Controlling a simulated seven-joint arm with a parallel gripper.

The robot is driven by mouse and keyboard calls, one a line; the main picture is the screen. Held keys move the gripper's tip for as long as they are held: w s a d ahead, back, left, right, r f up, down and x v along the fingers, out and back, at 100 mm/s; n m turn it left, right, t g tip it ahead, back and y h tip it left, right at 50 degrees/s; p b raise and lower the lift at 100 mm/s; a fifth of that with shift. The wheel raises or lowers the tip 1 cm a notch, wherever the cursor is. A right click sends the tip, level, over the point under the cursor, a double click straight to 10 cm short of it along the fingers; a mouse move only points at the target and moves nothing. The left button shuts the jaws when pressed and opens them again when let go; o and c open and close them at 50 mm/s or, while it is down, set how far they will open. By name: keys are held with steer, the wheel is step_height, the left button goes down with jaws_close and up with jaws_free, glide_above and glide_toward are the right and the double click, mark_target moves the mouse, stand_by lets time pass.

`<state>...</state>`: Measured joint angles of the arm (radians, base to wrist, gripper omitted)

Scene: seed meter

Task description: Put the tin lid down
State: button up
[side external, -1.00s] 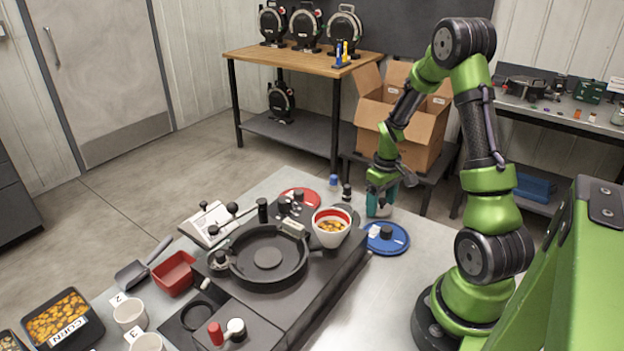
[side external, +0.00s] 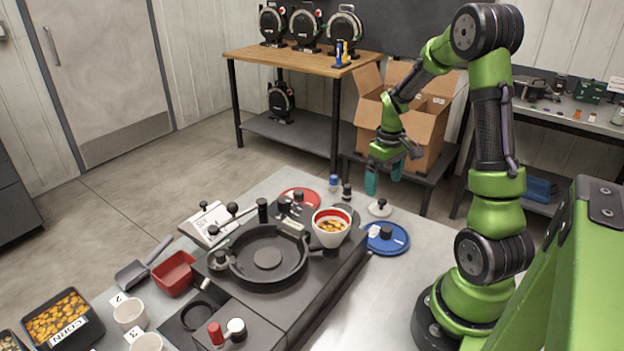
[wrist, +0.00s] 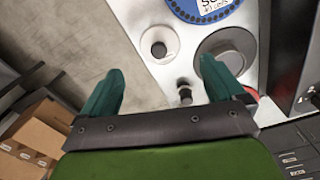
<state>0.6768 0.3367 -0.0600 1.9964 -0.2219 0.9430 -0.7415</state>
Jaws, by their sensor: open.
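The tin lid (side external: 380,212), a pale disc with a dark knob on top, lies flat on the grey table near its back edge, behind the blue disc. It also shows in the wrist view (wrist: 156,54) beyond my fingertips, knob towards the camera. My gripper (side external: 385,180) is above the lid and clear of it. Its two teal fingers are wide apart, with nothing between them; they also frame the wrist view (wrist: 162,68).
The blue disc (side external: 400,242) with a dark knob lies just in front of the lid. A black knobbed piece (side external: 346,191) stands to its left. The seed meter (side external: 267,258) with a red-rimmed cup (side external: 332,238) fills the table's middle. A cardboard box (side external: 425,140) stands behind.

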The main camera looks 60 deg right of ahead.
mark_target(381, 200)
steer(key=w+a+r+t, duration=0.2)
steer(key=a+r+t, duration=0.1)
steer(key=a+r, duration=0.9)
steer(key=s+a+r+t+y, duration=0.1)
steer(key=s+a+r+t, duration=0.1)
steer(key=a, duration=0.6)
steer(key=s+a+r+m+t+y, duration=0.1)
steer(key=s+a, duration=0.3)
steer(key=a, duration=0.4)
steer(key=shift+s+r+t, duration=0.15)
steer(key=shift+r+t, duration=0.45)
steer(key=shift+r, duration=0.3)
